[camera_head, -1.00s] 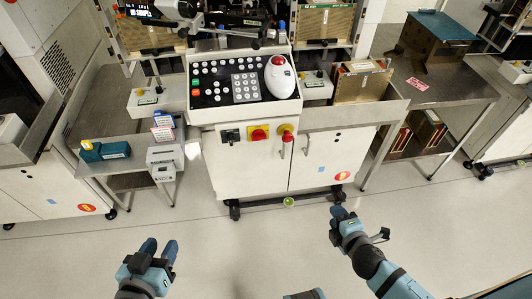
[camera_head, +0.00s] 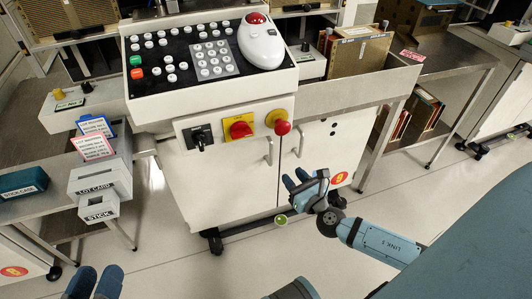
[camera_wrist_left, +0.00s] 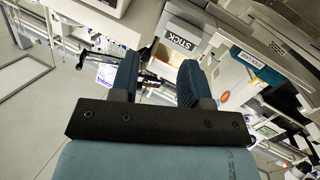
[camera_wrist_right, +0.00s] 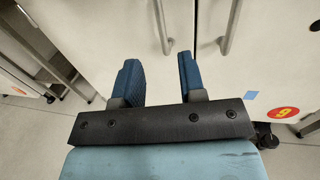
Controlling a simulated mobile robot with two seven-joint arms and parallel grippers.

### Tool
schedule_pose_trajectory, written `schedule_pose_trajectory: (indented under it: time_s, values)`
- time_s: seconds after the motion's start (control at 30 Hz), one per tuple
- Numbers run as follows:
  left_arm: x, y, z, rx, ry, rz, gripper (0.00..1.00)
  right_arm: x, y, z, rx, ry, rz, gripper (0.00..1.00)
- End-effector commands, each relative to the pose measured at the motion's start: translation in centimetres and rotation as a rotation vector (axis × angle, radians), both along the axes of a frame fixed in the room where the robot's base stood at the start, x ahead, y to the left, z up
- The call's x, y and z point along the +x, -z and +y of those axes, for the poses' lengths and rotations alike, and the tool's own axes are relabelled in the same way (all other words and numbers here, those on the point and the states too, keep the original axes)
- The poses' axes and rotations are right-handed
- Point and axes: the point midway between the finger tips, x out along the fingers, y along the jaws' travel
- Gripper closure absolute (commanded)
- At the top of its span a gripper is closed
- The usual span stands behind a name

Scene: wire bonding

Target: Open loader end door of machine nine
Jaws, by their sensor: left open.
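The white machine cabinet (camera_head: 225,185) stands in front of me with two shut doors side by side. The left door (camera_head: 230,200) has an upright bar handle (camera_head: 269,150); the right door (camera_head: 335,140) has its handle (camera_head: 300,143) close by. I cannot tell which is the loader end door. My right gripper (camera_head: 302,184) is open and empty in front of the doors, below the handles. In the right wrist view both handles, one (camera_wrist_right: 162,25) and the other (camera_wrist_right: 232,25), lie beyond the fingertips, untouched. My left gripper (camera_head: 95,282) is open and empty at the lower left.
A lot card and stick box (camera_head: 100,180) stands at the left. A steel side table (camera_head: 450,70) stands at the right. The floor in front is clear.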

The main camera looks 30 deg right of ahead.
Motion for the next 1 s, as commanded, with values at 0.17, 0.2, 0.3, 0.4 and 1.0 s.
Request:
schedule_pose_trajectory:
  time_s: [0.17, 0.2, 0.3, 0.4, 1.0]
  values:
    - [0.2, 0.0, 0.1, 0.009, -0.001, -0.015, 0.57, 3.6, -0.1, -0.2, 0.004, 0.001, -0.004, 0.63]
    - [0.2, 0.1, 0.1, 0.012, -0.001, -0.019, 0.57, 4.4, -0.1, -0.2, 0.004, 0.001, -0.004, 0.63]
    - [0.3, 0.1, 0.2, 0.018, -0.001, -0.031, 0.57, 6.6, -0.1, -0.2, 0.005, 0.0, -0.003, 0.63]
    - [0.5, 0.1, 0.3, 0.025, -0.002, -0.043, 0.57, 8.6, 0.0, -0.3, 0.005, 0.001, -0.002, 0.63]
    - [0.8, -0.2, 0.5, 0.05, -0.001, -0.084, 0.57, 12.5, 0.0, -0.5, 0.006, 0.0, 0.001, 0.63]
